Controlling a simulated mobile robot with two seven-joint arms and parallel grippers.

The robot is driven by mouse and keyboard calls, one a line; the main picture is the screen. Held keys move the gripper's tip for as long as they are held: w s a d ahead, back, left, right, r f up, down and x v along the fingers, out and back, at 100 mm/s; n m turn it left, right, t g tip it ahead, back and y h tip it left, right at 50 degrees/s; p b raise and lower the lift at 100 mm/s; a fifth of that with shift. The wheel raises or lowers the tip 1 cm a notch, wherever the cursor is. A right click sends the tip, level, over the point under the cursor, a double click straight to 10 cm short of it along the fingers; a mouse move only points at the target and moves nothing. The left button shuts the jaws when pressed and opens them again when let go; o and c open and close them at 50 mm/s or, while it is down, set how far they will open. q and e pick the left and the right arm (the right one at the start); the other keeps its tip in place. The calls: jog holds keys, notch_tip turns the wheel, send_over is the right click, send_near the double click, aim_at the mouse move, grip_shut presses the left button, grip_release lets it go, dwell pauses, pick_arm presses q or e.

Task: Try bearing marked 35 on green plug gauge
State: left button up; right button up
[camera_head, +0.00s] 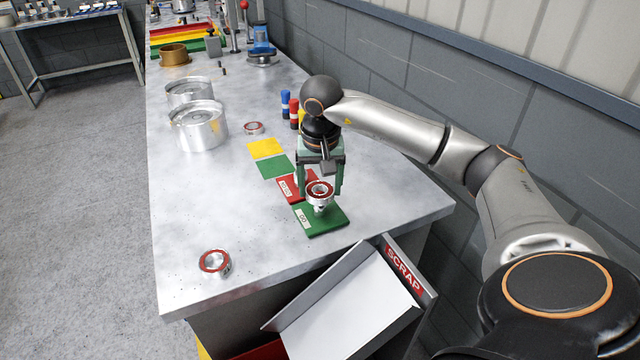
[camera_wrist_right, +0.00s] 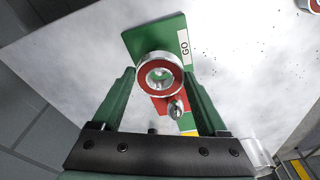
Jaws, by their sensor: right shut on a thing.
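My right gripper (camera_head: 320,190) is shut on a red-sealed bearing (camera_head: 319,186), with one green finger on each side of it. The bearing is level above the green plug gauge (camera_head: 328,222), whose plate carries a white GO label. The gauge's silver plug (camera_head: 319,209) shows just below the bearing. In the right wrist view the bearing (camera_wrist_right: 147,82) lines up over the green plate (camera_wrist_right: 138,40), and metal shows in its bore. I cannot tell whether the plug's top is inside the bore. No number 35 is readable. My left gripper is out of view.
A red plug gauge (camera_head: 284,189) lies directly behind the green one. Green and yellow squares (camera_head: 266,148) lie farther back. Other bearings lie at the front left (camera_head: 215,262) and farther back (camera_head: 253,128). A SCRAP chute (camera_head: 345,305) is at the front edge.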

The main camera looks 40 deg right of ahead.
jog(key=shift+f, duration=0.3)
dwell(0.5)
dwell(0.3)
jog(key=o, duration=1.6)
jog(key=shift+c, duration=0.2)
notch_tip(320, 180, up, 6)
jog(key=p, duration=0.4)
notch_tip(320, 180, up, 3)
jog(key=shift+p, duration=1.05)
